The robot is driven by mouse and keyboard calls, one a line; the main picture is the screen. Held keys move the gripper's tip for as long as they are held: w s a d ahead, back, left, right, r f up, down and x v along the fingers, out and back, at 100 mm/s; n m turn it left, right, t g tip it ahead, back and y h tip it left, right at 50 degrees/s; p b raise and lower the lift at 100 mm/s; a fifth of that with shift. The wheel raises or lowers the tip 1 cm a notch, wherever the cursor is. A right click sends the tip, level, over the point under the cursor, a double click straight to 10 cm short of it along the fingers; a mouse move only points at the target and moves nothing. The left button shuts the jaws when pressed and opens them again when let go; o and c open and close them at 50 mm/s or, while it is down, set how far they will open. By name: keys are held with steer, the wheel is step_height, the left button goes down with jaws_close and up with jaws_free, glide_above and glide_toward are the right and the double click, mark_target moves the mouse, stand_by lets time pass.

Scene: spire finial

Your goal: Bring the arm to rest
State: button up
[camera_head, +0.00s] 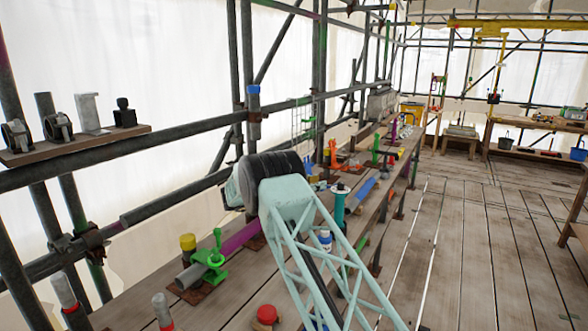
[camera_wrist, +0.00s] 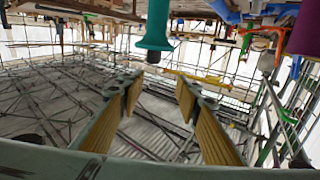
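My gripper (camera_wrist: 158,88) shows in the wrist view with its two yellow-padded fingers spread apart. The gap between them is empty. A teal post-like piece (camera_wrist: 155,28) hangs into the top of that view, just beyond the fingertips; I see no contact. In the head view my pale lattice arm and dark joint fill the lower middle, over the plank bench (camera_head: 218,303). The gripper cannot be made out there. A teal spool-like piece (camera_head: 339,208) stands on the bench just right of my arm.
A green clamp-like piece (camera_head: 212,258), a purple bar (camera_head: 240,237) and a red-topped item (camera_head: 266,316) are close to my arm on the left. Scaffold tubes (camera_head: 150,150) run along the left. The plank floor (camera_head: 480,255) to the right is mostly clear.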

steer(key=w+d+r+n+t+y, duration=0.1)
steer(key=w+r+n+t+y, duration=0.2)
steer(key=r, duration=1)
steer(key=w+r+n+t+y, duration=0.25)
steer(key=r+t+y, duration=0.2)
steer(key=r, duration=0.85)
steer(key=s+a+r+n+t+y, duration=0.1)
steer(key=s+a+r+n+y, duration=0.2)
steer(key=s+r+n+y, duration=0.7)
steer(key=s+r+m+g, duration=0.2)
steer(key=s+r+m, duration=0.1)
steer(key=s, duration=1.5)
steer(key=s+d+f+g, duration=0.3)
steer(key=s+f, duration=0.4)
steer(key=s, duration=1.3)
steer(key=s+d+f+g, duration=0.3)
steer(key=s+d+f, duration=0.2)
steer(key=s, duration=1.5)
steer(key=s+d+f+n+g, duration=0.1)
steer(key=s+d+f+g, duration=0.2)
steer(key=s+f, duration=0.8)
steer(key=s+d+h, duration=0.1)
steer(key=s+d, duration=0.1)
steer(key=s, duration=0.7)
steer(key=shift+s, duration=0.4)
